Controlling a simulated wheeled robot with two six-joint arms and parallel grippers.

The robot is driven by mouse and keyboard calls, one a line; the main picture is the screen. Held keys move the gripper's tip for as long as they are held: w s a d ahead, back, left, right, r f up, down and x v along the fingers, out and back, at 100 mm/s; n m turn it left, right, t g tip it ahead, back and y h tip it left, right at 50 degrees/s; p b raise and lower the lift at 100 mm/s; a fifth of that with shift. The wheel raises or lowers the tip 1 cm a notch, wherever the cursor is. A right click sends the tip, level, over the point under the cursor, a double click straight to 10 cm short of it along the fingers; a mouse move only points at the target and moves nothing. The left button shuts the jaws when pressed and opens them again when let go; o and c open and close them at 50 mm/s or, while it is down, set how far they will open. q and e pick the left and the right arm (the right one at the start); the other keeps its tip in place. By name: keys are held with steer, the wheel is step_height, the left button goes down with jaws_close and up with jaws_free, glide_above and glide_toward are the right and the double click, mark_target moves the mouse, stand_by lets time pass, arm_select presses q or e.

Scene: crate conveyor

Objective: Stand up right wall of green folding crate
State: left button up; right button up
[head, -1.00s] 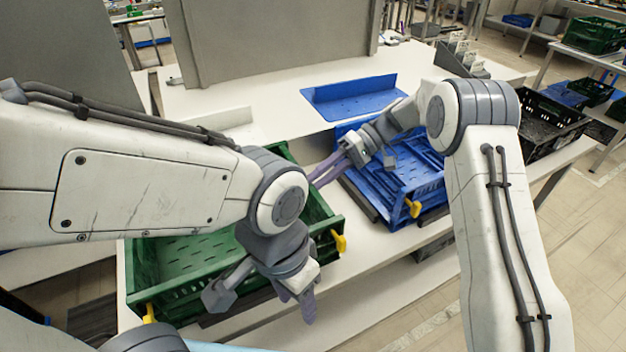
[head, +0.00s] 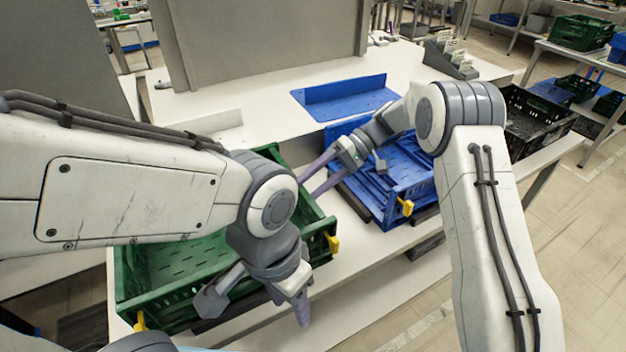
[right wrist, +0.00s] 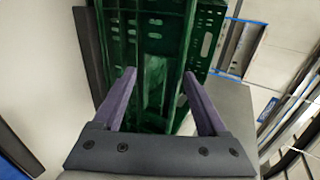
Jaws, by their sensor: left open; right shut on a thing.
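The green folding crate (head: 190,300) stands on the white bench at lower left; its front wall is up, with yellow latches at its front corners. Its right wall (head: 316,214) rises along the right side, partly hidden by my left arm; I cannot tell whether it is fully upright. My right gripper (head: 302,186) reaches from the right and is shut on that wall. In the right wrist view its fingers (right wrist: 160,75) lie on either side of green crate parts. My left gripper (head: 254,306) is open and empty in front of the front wall.
A blue folding crate (head: 400,194) with folded parts stands just right of the green one, under my right forearm. A blue angled panel (head: 345,103) lies behind it. A black crate (head: 535,118) is at the right. White bench shows between the two crates.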

steer(key=shift+d, duration=0.1)
stand_by(0.4)
steer(key=v, duration=1)
steer(key=shift+w, duration=0.15)
steer(key=shift+r, duration=0.2)
